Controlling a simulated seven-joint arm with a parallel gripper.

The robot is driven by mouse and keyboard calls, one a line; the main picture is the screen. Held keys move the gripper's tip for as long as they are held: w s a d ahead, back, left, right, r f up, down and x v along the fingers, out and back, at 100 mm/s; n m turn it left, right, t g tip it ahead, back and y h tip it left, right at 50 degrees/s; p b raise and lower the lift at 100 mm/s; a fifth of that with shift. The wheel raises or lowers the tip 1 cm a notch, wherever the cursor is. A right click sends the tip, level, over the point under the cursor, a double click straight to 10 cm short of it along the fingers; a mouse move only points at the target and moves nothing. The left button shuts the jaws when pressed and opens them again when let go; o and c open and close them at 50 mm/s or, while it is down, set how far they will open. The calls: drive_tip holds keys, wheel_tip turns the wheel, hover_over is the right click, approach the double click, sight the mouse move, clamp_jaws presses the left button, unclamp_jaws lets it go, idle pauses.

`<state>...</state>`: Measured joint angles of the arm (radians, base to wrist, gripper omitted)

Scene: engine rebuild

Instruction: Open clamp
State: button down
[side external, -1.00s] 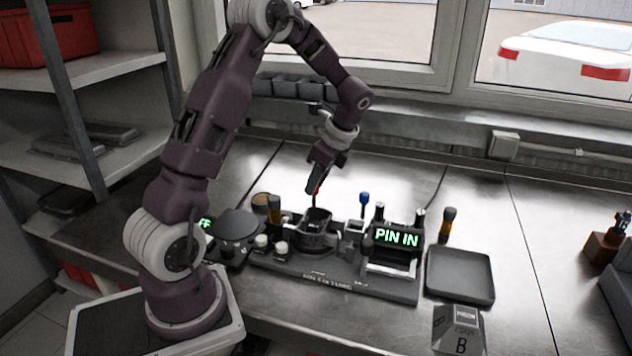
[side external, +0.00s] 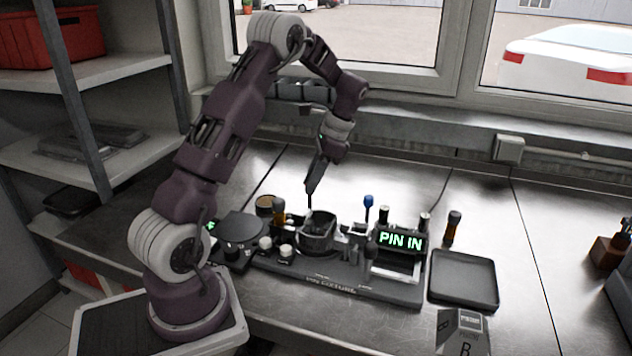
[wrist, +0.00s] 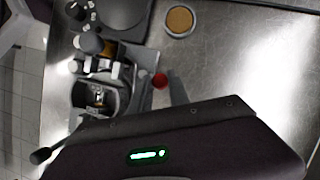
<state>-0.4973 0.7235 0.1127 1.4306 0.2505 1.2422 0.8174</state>
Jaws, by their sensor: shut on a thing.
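The pin fixture (side external: 335,285) is a dark base on the bench with a round cup-like holder (side external: 316,238), which also shows in the wrist view (wrist: 97,98). A red knob (wrist: 160,81) shows between my gripper's fingers in the wrist view; it looks like the clamp lever's handle. My gripper (side external: 310,188) is above the holder, shut on the knob, its fingers pointing down. A thin dark rod (side external: 309,203) runs from the fingertips down toward the holder. In the side view the knob is hidden. How far the clamp is open cannot be told.
A lit "PIN IN" display (side external: 402,239) stands on the fixture's right, near a blue-topped tool (side external: 368,203). A dark empty tray (side external: 463,279) and a box marked B (side external: 463,332) are farther right. A round dark plate (side external: 242,226) is at left.

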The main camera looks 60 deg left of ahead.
drive_tip(key=shift+s+a+n+h, duration=0.3)
drive_tip(key=shift+s+n+h, duration=0.2)
drive_tip(key=shift+n, duration=0.85)
drive_tip(key=shift+s+a+n+h, duration=0.35)
drive_tip(key=shift+n+h, duration=0.15)
drive_tip(key=shift+n, duration=0.9)
drive_tip(key=shift+s+a+n+h, duration=0.3)
drive_tip(key=shift+s+n+h, duration=0.2)
drive_tip(key=shift+n, duration=0.85)
drive_tip(key=c, duration=1.3)
unclamp_jaws()
drive_tip(key=shift+o, duration=0.2)
drive_tip(key=v, duration=0.7)
drive_tip(key=shift+s+r, duration=0.1)
